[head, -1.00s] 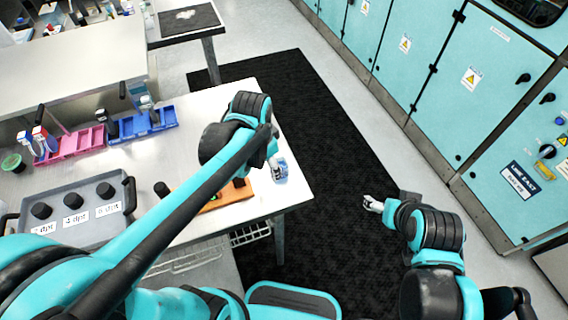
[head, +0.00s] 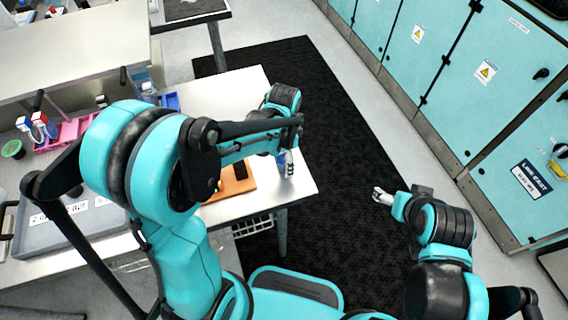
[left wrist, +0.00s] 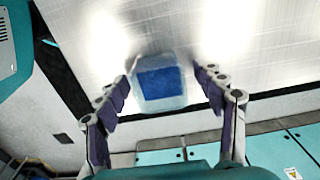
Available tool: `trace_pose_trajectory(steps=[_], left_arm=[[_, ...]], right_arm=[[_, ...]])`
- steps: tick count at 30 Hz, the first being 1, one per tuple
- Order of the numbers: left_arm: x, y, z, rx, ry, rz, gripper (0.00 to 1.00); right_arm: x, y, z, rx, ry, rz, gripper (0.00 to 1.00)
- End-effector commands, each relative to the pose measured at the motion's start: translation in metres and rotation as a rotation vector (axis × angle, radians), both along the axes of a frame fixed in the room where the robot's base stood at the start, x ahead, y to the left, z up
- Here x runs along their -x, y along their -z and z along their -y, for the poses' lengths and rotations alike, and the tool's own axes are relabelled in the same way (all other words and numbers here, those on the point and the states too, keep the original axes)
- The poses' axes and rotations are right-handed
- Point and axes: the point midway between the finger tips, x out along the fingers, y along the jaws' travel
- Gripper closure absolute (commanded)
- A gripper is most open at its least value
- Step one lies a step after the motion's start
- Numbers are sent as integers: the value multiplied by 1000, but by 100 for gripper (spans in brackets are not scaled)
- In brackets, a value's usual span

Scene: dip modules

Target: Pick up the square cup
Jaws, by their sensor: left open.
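The square cup (left wrist: 160,84) is clear with a blue square area and shows between the fingers in the left wrist view. It stands on the white table near its right edge. In the head view it is a small bluish shape (head: 282,164), partly hidden by my left gripper (head: 288,160). My left gripper is open, its fingers (left wrist: 168,82) one on each side of the cup with small gaps showing. My right gripper (head: 381,196) is over the dark floor mat, away from the table, too small to tell its opening.
An orange-brown board (head: 228,192) with dark blocks lies left of the cup. A grey tray (head: 95,222), a pink rack (head: 72,131) and a blue rack (head: 170,101) are farther left, partly behind my left arm. The table edge is close to the cup.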

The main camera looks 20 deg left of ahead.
Motion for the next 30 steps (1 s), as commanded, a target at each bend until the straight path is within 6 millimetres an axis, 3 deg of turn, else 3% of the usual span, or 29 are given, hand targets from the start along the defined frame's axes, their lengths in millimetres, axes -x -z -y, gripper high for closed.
trace_pose_trajectory(steps=[8, 13, 18, 25, 30], left_arm=[[0, 2, 0, 0, 0, 0, 34], [0, 2, 0, 0, 0, 0, 78], [0, 2, 0, 0, 0, 0, 84], [0, 1, 0, 0, 0, 0, 85], [0, -12, 0, 0, 0, 0, 85]], right_arm=[[0, 0, 0, 0, 0, 0, 24], [0, 0, 0, 0, 0, 0, 24], [0, 0, 0, 0, 0, 0, 24], [0, 0, 0, 0, 0, 0, 24], [0, -6, 0, 0, 0, 0, 24]])
